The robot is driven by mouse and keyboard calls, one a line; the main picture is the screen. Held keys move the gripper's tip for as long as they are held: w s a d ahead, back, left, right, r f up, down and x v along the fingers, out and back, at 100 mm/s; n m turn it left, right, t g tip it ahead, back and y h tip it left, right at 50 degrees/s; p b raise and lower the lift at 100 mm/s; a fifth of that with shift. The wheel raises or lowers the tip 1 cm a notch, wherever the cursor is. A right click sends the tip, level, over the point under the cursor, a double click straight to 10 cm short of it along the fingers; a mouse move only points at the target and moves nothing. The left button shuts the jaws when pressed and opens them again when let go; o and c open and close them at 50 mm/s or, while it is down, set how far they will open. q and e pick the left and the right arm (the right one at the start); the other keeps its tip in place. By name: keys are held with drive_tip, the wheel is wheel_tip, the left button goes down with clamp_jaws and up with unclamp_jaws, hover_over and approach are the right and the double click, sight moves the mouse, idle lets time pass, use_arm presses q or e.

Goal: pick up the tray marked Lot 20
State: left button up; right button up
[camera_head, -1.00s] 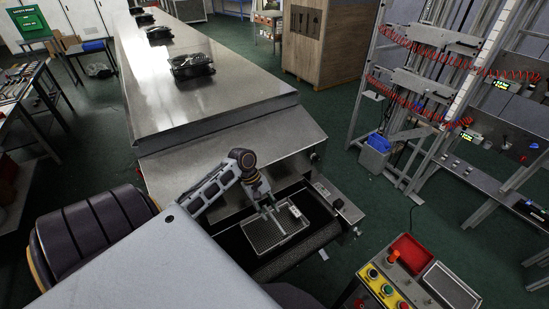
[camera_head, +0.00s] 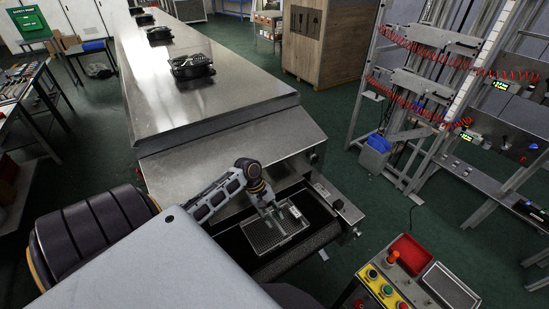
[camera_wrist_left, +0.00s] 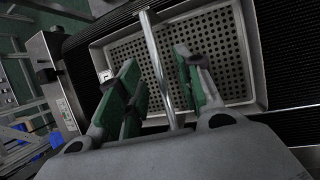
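A grey metal tray (camera_head: 278,238) with a perforated floor sits on the dark belt at the near end of the dryer. A small white tag (camera_head: 295,211) shows at its right side, too small to read. In the left wrist view the tray (camera_wrist_left: 215,55) has a thin metal bar (camera_wrist_left: 158,60) standing across it. My left gripper (camera_head: 271,211) is over the tray. In the wrist view my left gripper (camera_wrist_left: 162,72) is open, its green-padded fingers on either side of the bar with visible gaps. My right gripper is not in view.
The long steel dryer (camera_head: 215,95) stretches away behind the tray. A control box (camera_head: 391,277) with coloured buttons and a red bin stands at the front right. A metal rack (camera_head: 420,110) with red coiled hoses stands at the right. Green floor between is clear.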

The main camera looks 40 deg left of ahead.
sight(276, 221)
use_arm(q)
drive_tip(key=x, duration=0.3)
drive_tip(key=shift+d+r, duration=0.1)
drive_tip(key=shift+w+d+f, duration=0.1)
drive_tip(key=shift+d+f, duration=0.1)
drive_tip(key=shift+f, duration=0.25)
drive_tip(key=shift+f, duration=0.25)
idle(0.6)
clamp_jaws()
idle(0.4)
